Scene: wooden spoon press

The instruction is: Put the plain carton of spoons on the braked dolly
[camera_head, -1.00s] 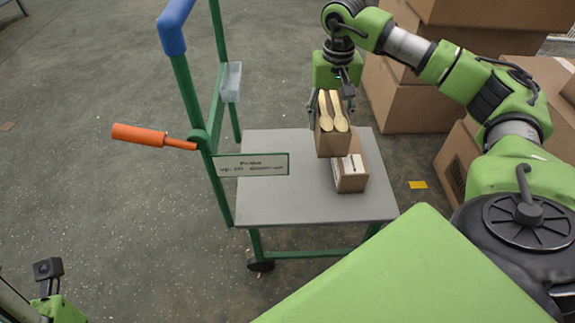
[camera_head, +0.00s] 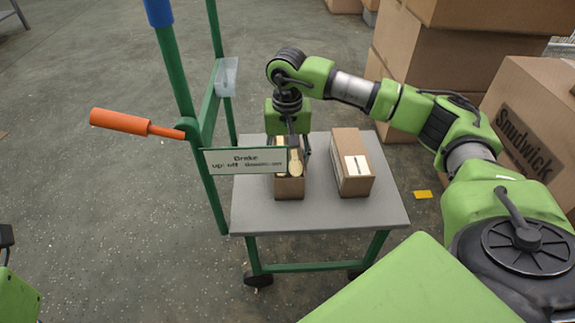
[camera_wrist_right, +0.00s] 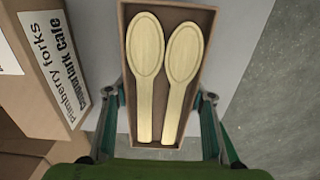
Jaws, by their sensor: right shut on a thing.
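The plain open carton of spoons (camera_head: 289,188) is brown and has two pale wooden spoons in it. My right gripper (camera_head: 293,158) is shut on it, with a finger on each side, and holds it upright over the left half of the dolly's grey deck (camera_head: 300,215). I cannot tell if its base touches the deck. In the right wrist view the carton (camera_wrist_right: 162,10) lies between the fingers (camera_wrist_right: 160,100). The brake lever (camera_head: 120,122) has an orange handle and stands nearly level, its outer end slightly higher.
A closed, labelled carton (camera_head: 351,168) stands on the deck to the right, apart from the held one; its label (camera_wrist_right: 60,60) reads "Plimberry forks". A brake sign (camera_head: 245,161) partly covers the held carton's side. Large boxes (camera_head: 425,75) stand behind right. The deck's front is clear.

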